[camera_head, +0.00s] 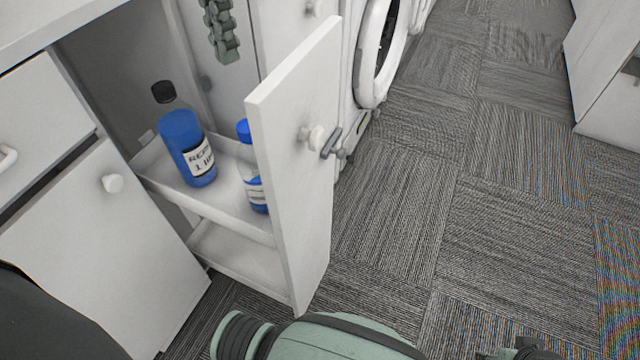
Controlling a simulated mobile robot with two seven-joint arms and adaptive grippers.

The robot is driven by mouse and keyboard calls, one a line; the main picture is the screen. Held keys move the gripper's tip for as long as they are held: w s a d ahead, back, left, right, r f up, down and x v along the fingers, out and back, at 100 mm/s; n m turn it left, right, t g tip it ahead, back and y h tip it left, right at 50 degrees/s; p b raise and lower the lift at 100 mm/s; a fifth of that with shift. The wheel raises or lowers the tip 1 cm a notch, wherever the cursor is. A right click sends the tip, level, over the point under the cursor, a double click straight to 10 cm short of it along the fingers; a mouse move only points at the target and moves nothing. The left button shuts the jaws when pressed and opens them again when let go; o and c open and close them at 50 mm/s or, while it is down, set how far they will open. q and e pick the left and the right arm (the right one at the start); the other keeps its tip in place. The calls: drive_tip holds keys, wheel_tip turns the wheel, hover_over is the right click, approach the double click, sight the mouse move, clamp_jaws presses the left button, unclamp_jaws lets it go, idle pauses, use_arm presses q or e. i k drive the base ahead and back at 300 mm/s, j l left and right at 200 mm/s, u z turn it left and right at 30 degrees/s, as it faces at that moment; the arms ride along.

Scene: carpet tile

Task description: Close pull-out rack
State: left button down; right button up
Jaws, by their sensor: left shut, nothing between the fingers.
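The pull-out rack stands open, drawn out of the white cabinet; its white front panel (292,165) with a round white knob (316,137) faces right. Its upper shelf (226,207) holds a blue bottle with a black cap (182,138) and a smaller clear and blue bottle with a blue cap (249,170), partly hidden by the panel. The lower shelf (238,262) looks empty. My left gripper (514,353) shows only in part at the bottom edge, right of the panel and apart from it. It is shut and empty.
A white cabinet door (95,240) and drawer (42,125) stand left of the rack. A white washing machine (372,60) stands behind it. A grey-green segmented object (221,32) shows at the top. Carpet (470,200) is clear to the right, before another white cabinet (610,75).

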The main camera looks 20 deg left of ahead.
sight(283, 254)
drive_tip(key=k+l, duration=0.2)
drive_tip(key=k, duration=0.25)
drive_tip(key=k+l, duration=0.25)
drive_tip(key=k, duration=0.2)
